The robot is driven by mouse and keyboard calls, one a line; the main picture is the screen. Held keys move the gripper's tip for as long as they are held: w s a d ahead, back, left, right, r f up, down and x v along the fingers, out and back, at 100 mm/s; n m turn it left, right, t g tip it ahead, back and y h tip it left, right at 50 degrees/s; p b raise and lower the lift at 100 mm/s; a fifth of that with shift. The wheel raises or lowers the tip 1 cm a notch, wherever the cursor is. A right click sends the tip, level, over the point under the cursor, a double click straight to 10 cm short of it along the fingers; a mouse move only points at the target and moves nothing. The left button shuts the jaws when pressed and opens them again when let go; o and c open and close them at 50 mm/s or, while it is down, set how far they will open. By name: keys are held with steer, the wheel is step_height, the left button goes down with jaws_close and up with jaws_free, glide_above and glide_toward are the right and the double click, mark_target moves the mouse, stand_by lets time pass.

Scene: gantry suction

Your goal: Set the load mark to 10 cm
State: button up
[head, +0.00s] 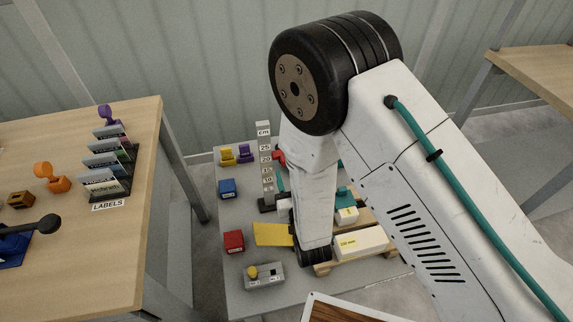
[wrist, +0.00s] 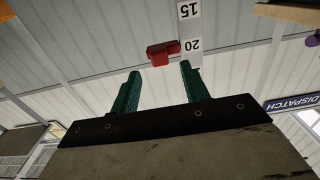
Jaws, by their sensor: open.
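The upright scale post (head: 265,165) stands on the grey table, with numbers rising toward "cm" at its top. It also shows in the wrist view (wrist: 187,25), with 15 and 20 readable. A red load mark (head: 279,156) sticks out from the post's right side near the 20. In the wrist view the red mark (wrist: 163,53) is level with about the 20. My gripper (wrist: 159,70) is open, its two green fingers apart, with the red mark just beyond the fingertips and between them. It does not appear held. In the head view my arm hides most of the gripper.
The grey table (head: 240,290) holds a blue block (head: 228,188), a red block (head: 233,241), a yellow sheet (head: 272,234) and a grey switch box (head: 264,276). A pallet with boxes (head: 360,243) stands right of my arm. A wooden bench (head: 60,150) is at left.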

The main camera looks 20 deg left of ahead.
steer(key=x, duration=0.5)
steer(key=shift+d, duration=0.1)
steer(key=shift+c, duration=0.3)
